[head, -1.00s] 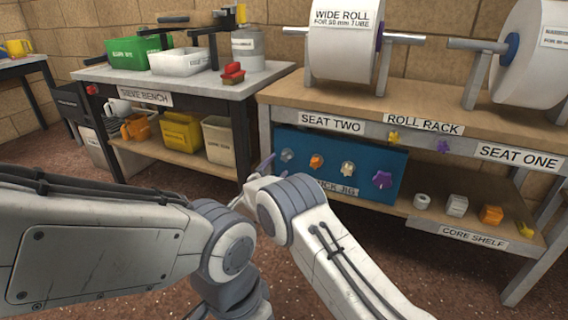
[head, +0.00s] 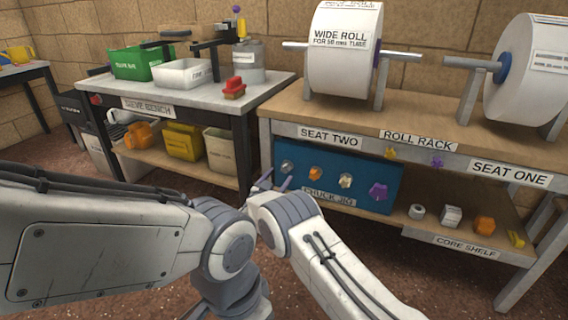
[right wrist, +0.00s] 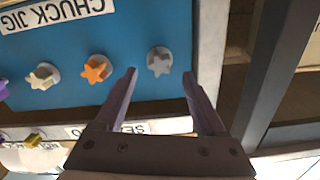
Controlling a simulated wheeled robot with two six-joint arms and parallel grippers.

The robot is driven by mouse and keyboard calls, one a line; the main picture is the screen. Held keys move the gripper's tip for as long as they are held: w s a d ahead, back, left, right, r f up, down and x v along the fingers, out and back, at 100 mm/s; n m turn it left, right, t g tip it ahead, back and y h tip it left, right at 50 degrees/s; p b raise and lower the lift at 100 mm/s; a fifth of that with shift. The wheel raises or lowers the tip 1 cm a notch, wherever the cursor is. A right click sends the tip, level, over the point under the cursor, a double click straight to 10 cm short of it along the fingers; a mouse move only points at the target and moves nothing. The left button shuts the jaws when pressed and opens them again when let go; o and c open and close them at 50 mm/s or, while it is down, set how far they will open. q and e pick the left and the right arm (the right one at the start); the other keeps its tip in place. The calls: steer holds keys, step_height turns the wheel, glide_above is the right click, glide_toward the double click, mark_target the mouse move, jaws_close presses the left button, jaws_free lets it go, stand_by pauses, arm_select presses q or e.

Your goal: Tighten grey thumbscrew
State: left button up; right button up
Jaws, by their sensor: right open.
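The grey thumbscrew (right wrist: 159,61) is a small star-shaped knob on the blue chuck jig panel (right wrist: 125,50). In the head view the thumbscrew (head: 286,166) is at the panel's left end. My right gripper (right wrist: 159,75) is open and empty. In the right wrist view its two purple-grey fingertips lie to either side of the thumbscrew's outline, a little below it in the picture; I cannot tell the depth gap. In the head view the right gripper (head: 275,181) is small, partly behind my arm, close to the panel's left end. My left gripper is not in view.
Orange (right wrist: 97,68), cream (right wrist: 43,75) and purple (head: 378,191) knobs sit along the same panel. The roll rack top (head: 425,120) overhangs it, and the core shelf (head: 400,225) lies below. The sieve bench (head: 200,95) stands to the left.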

mark_target(284, 170)
steer(key=n, duration=0.3)
steer(key=shift+f+n+p, duration=0.1)
steer(key=shift+n+p, duration=0.25)
steer(key=shift+n, duration=0.05)
steer(key=shift+w+d+b, duration=0.15)
steer(key=shift+w+b, duration=0.2)
steer(key=shift+b, duration=0.05)
steer(key=shift+b+x, duration=1.3)
steer(key=shift+x, duration=0.35)
jaws_close()
